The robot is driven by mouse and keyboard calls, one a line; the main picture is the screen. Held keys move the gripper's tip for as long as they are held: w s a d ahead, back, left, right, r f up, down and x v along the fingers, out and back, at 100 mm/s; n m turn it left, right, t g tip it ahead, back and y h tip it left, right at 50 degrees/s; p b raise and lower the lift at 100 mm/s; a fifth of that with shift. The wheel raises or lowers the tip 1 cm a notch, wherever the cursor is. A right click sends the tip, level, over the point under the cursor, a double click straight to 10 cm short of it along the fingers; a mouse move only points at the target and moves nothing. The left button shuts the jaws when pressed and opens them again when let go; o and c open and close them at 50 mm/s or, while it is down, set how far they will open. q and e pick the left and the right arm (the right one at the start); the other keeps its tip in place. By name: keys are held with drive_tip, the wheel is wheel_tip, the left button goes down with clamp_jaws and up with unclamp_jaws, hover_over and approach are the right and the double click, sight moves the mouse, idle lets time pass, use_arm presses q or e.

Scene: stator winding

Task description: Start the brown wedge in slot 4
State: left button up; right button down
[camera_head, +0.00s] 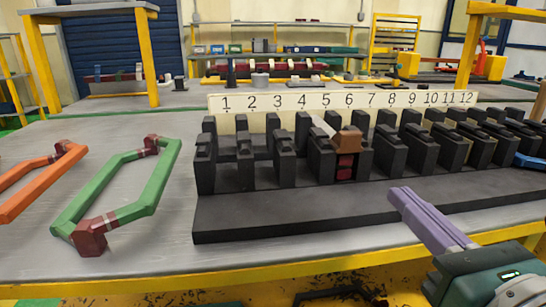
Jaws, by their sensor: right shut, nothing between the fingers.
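The brown wedge (348,139) sits at the front mouth of the fourth gap between the black teeth of the stator block (290,222), near its top. Dark red coil ends (346,167) show in the same gap below the wedge. A pale strip (322,126) shows behind and to the left of the wedge. How far the wedge reaches into the slot is hidden. My right gripper (402,198), with lilac fingers, is shut and empty in front of the block, lower right of the wedge and apart from it. My left gripper is not in view.
A number board (340,99) stands behind the teeth. A green coil (120,195) and an orange coil (38,185) lie on the grey table (150,260) at left. A blue piece (529,161) is at the right edge. Shelves and benches stand far behind.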

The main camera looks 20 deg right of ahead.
sight(350, 149)
drive_tip(key=p+x, duration=0.1)
drive_tip(key=x, duration=1)
drive_tip(key=shift+w+r, duration=0.2)
drive_tip(key=shift+w+d, duration=0.15)
drive_tip(key=shift+w, duration=0.5)
drive_tip(key=shift+f, duration=0.1)
drive_tip(key=shift+w, duration=0.25)
drive_tip(key=shift+w+d+f, duration=0.15)
drive_tip(key=shift+w, duration=0.2)
drive_tip(key=shift+s+f, duration=0.1)
drive_tip(key=shift+f, duration=0.05)
